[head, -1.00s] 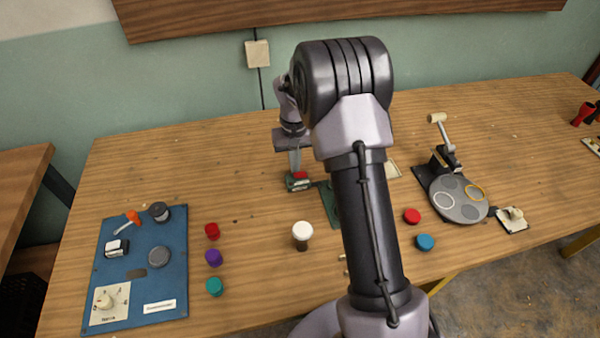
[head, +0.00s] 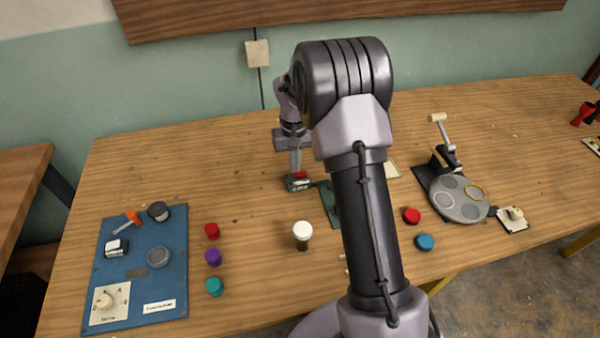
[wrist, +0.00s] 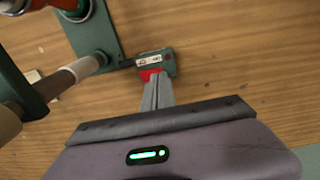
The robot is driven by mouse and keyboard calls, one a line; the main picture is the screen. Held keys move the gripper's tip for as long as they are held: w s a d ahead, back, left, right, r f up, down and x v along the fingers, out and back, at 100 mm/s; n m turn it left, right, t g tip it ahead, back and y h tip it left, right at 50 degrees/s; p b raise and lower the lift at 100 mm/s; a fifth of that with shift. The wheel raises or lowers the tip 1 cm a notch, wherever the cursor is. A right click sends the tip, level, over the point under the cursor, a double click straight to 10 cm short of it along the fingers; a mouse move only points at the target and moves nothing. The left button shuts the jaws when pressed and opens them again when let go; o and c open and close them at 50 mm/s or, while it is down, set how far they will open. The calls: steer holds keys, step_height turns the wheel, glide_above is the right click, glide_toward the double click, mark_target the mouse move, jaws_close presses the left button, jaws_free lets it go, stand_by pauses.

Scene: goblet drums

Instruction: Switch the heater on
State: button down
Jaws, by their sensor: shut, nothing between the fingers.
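A small dark green switch box (head: 297,185) with a red rocker (head: 299,175) stands on the table beyond the middle. In the wrist view the box (wrist: 168,62) shows a pale marked face, and the red rocker (wrist: 150,74) is partly covered by my fingers. My gripper (head: 295,171) is shut and empty, pointing down with its fingertips at the rocker. In the wrist view my gripper (wrist: 155,80) overlaps the rocker's edge; I cannot tell whether it touches or which way the rocker is tilted. A green base plate (head: 330,205) beside the box is partly hidden by my arm.
A blue board (head: 140,270) with a dial and small parts lies at left. Red, purple and teal caps (head: 213,257) and a white-topped jar (head: 302,232) stand nearer. A round grey plate (head: 458,205) with a lever press is at right. Table left of the box is clear.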

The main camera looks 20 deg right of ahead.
steer(key=shift+f+b, duration=0.55)
steer(key=shift+f, duration=0.35)
stand_by(0.3)
steer(key=shift+r, duration=0.1)
step_height(320, 180, up, 7)
steer(key=p, duration=0.6)
